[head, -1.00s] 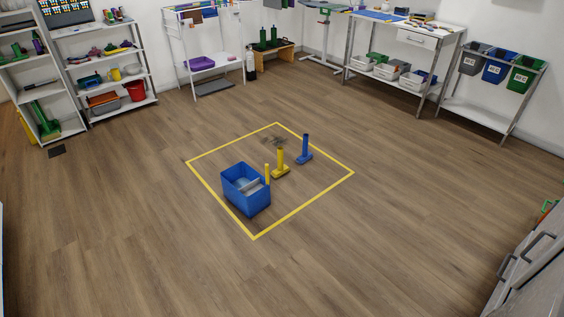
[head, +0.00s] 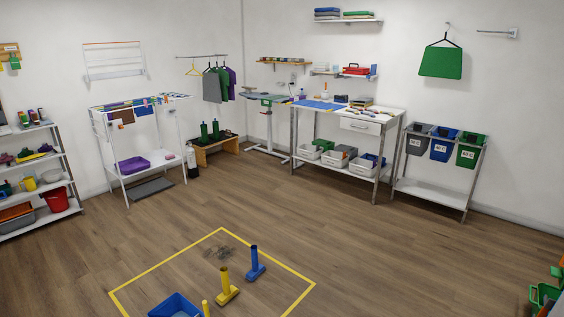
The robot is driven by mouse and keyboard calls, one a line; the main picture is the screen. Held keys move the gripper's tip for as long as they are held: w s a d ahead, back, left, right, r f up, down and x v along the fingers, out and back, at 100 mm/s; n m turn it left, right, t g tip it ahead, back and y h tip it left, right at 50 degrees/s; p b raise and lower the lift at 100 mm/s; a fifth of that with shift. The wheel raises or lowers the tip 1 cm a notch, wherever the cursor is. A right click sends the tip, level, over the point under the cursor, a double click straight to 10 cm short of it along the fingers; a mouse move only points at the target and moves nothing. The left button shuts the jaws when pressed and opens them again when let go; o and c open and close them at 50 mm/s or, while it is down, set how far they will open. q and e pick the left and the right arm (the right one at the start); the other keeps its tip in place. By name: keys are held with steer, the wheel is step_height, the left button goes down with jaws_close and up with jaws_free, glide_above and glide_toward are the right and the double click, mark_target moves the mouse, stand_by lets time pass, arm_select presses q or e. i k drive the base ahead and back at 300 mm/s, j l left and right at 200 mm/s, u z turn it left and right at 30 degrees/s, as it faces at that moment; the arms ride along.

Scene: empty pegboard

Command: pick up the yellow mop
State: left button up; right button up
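I cannot tell for sure which yellow piece is the mop. Neither of my grippers is in view.
A dark patch of debris (head: 220,252) lies inside the square. The floor around the square is open. Shelves (head: 140,160), a workbench (head: 345,123) and a rack of sorting bins (head: 440,147) line the walls. Green items (head: 545,294) show at the right edge.

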mark_target(229, 291)
steer(key=i+u, duration=0.1)
steer(key=i, duration=0.6)
steer(key=i+l+u, duration=0.1)
steer(key=i, duration=0.6)
steer(key=i+l+u, duration=0.1)
steer(key=i, duration=0.6)
steer(key=l, duration=0.1)
